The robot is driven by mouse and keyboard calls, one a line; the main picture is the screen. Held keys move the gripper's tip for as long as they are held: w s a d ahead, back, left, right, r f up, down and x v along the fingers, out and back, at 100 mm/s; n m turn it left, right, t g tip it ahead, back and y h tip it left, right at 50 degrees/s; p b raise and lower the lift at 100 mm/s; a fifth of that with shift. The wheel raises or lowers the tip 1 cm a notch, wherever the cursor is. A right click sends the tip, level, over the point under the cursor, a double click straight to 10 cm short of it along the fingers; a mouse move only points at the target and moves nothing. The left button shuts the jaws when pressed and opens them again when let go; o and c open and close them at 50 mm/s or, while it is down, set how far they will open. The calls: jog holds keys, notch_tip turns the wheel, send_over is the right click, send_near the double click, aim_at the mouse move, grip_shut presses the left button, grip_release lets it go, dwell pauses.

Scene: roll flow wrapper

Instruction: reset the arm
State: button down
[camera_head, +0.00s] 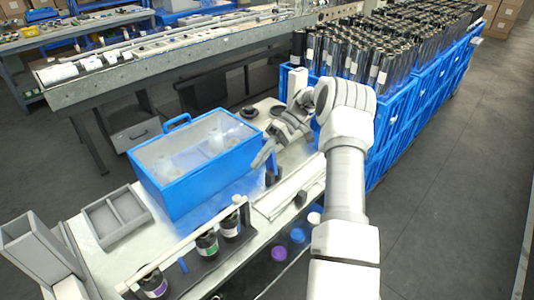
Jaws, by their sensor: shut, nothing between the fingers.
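My white arm rises from the bottom of the head view and bends left at its wrist. My gripper (268,160) is at the end of the grey wrist links, above the table just right of a blue box with a clear lid (178,200). Its fingers look together and hold nothing. Whether the fingertips touch the box's edge cannot be told.
Blue crates (404,115) full of upright dark rolls stand at the right. A grey tray (117,214) and several dark bottles (207,245) are on the near table. A long workbench (170,63) stands behind. Grey floor (450,220) is clear at right.

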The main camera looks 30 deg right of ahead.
jog(key=shift+f+v, duration=0.15)
jog(key=shift+v, duration=0.6)
jog(key=shift+f+v, duration=0.15)
jog(key=shift+v, duration=0.6)
jog(key=s+a+r+m+t+h, duration=0.1)
jog(key=s+a+r+h, duration=0.3)
jog(key=a+r, duration=0.3)
jog(key=s+a+r+m+t+h, duration=0.1)
jog(key=s+a+r+h, duration=0.35)
jog(key=r, duration=0.55)
jog(key=s+a+m+t+h, duration=0.1)
jog(key=s+a+t, duration=0.1)
jog(key=s, duration=0.7)
jog(key=s+a+r+t+h, duration=0.1)
jog(key=s+a+t, duration=0.1)
jog(key=s+t, duration=0.3)
jog(key=shift+s+a+m+h, duration=0.2)
jog(key=shift+s+m+h, duration=0.2)
jog(key=shift+s, duration=1.7)
jog(key=shift+r, duration=0.1)
